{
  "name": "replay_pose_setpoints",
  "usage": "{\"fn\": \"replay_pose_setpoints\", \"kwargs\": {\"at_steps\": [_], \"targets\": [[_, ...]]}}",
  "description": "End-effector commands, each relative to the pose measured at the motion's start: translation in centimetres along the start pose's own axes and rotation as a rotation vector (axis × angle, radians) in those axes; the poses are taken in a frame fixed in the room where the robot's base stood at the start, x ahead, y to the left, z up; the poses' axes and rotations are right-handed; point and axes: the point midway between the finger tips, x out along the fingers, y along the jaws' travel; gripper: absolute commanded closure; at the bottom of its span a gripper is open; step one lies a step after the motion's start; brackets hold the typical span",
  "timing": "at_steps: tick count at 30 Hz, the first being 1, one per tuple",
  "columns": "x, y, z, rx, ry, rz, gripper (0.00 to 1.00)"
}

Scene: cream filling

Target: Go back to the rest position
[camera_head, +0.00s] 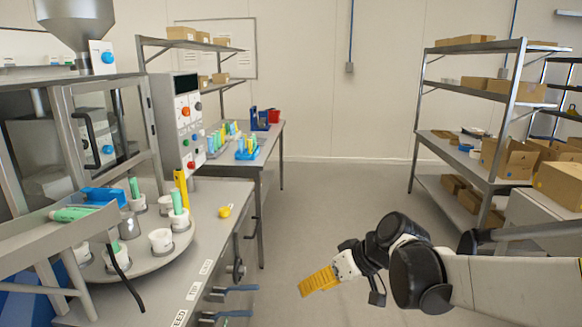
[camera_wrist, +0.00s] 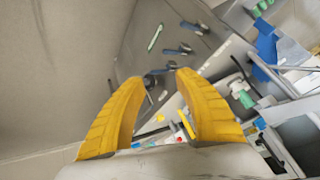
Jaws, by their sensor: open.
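My gripper (camera_head: 318,282) hangs in free air over the aisle floor, to the right of the workbench, with its yellow fingers pointing left. In the wrist view the two yellow fingers of my gripper (camera_wrist: 160,77) stand apart with nothing held between them. My arm reaches in from the right side of the head view. The bench front with its blue-handled clamps lies beyond the fingertips in the wrist view.
A shelf (camera_head: 468,178) with boxes stands at right. The floor (camera_head: 335,200) between is clear.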

Motion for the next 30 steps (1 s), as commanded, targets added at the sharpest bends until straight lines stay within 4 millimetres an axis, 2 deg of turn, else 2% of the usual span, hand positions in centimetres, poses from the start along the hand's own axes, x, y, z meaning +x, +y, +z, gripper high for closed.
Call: {"fn": "replay_pose_setpoints", "kwargs": {"at_steps": [1,3,9,12,16,21,30], "targets": [[-1.9,-0.6,1.4,0.034,-0.01,0.053,0.62],[-4.3,-1.1,3.2,0.083,-0.019,0.13,0.62],[-10.1,-1.8,9.6,0.21,-0.01,0.348,0.62],[-12.2,-1.9,12.7,0.26,0.012,0.447,0.62],[-14.0,-1.8,15.9,0.305,0.045,0.543,0.62],[-15.1,-1.5,18.0,0.332,0.073,0.604,0.62],[-15.2,-1.5,18.2,0.336,0.078,0.614,0.62]]}}
